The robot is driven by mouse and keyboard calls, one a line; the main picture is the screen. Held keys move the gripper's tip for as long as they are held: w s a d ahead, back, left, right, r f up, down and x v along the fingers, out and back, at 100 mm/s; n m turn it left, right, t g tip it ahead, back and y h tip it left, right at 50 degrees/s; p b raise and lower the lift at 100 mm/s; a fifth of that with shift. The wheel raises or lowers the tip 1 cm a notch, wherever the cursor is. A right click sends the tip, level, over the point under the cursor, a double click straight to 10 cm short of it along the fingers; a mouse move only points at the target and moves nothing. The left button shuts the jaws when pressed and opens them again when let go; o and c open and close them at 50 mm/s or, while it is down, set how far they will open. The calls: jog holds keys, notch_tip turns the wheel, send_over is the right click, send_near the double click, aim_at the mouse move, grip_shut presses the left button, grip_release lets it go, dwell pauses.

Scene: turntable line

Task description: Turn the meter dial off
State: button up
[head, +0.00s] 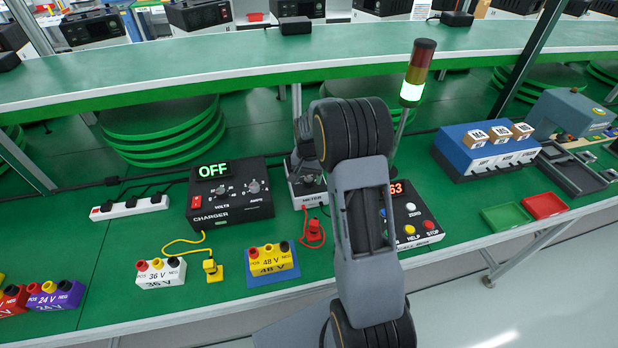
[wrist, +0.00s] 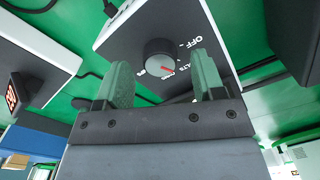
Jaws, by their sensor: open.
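The meter (head: 308,196) stands on the green bench, partly hidden behind my arm in the head view. My gripper (wrist: 164,75) is open, with one green finger on each side of the dial in the picture. I cannot tell whether either finger touches it. In the head view my arm hides most of the gripper.
The charger (head: 232,196), reading OFF, stands left of the meter. A button panel (head: 416,216) is close on the right, partly behind my arm. A yellow 48 V battery (head: 271,260) and a red plug (head: 314,232) are in front. A shelf (head: 230,62) runs behind.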

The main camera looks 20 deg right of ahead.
jog(key=shift+f, duration=0.65)
jog(key=c, duration=0.9)
